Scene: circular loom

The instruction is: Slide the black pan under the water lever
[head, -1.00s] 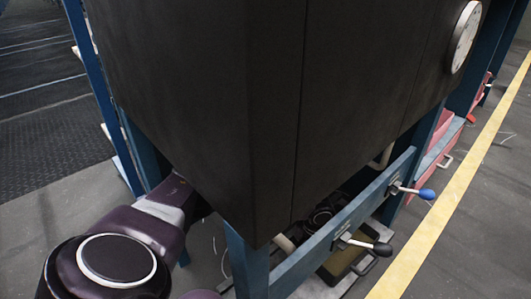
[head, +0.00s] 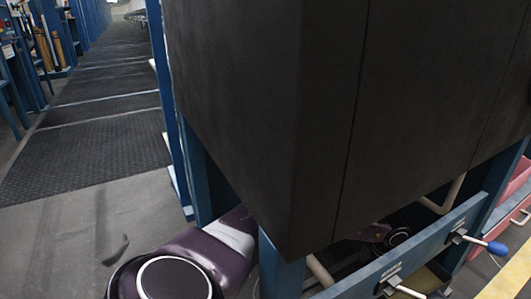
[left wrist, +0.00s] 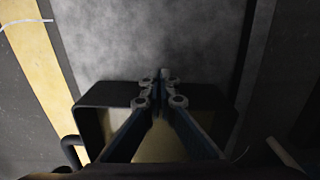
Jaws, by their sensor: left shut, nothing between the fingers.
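The black pan (left wrist: 110,94) fills the lower middle of the left wrist view, with a tan inside and a dark handle (left wrist: 70,148) at its left. In the head view only a bit of the pan (head: 425,281) shows, behind the blue rail. My left gripper (left wrist: 161,82) is shut and empty, its fingertips over the pan's upper rim; I cannot tell whether they touch. In the head view it is hidden. On the rail are a blue-knobbed lever (head: 480,243) and another lever (head: 405,290) at the bottom edge. My right gripper is not in view.
The large dark machine body (head: 330,120) overhangs the space. A blue rail (head: 420,245) and blue posts (head: 283,272) bound the low space under it. Grey floor (head: 90,235) is open at left; a yellow floor line (head: 505,287) runs at lower right.

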